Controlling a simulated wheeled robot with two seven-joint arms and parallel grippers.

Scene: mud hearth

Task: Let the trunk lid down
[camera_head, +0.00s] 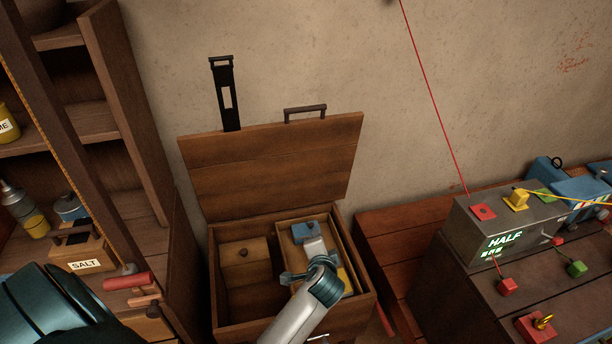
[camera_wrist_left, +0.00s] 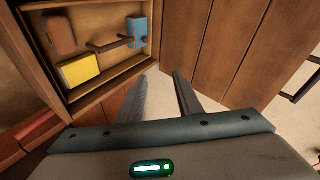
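The wooden trunk (camera_head: 222,290) stands open against the wall. Its lid (camera_head: 270,170) is raised and leans back, with a dark handle (camera_head: 305,110) and a black hasp (camera_head: 224,95) on its upper edge. A tray (camera_wrist_left: 103,92) in the trunk's right side holds a blue block (camera_wrist_left: 138,31), a yellow block (camera_wrist_left: 78,70) and a brown block (camera_wrist_left: 58,35). My left gripper (camera_head: 288,278) is above the trunk's right side and partly hides the tray. In the left wrist view its fingers (camera_wrist_left: 162,78) are apart and empty, with the lid beyond. My right gripper is not in view.
Shelves (camera_head: 130,208) stand on the left, with a salt box (camera_head: 82,250) and a red-handled tool (camera_head: 128,280) low down. A low wooden bench (camera_head: 395,240) and a grey box reading HALF (camera_head: 500,230) stand on the right. A thin red line crosses the wall.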

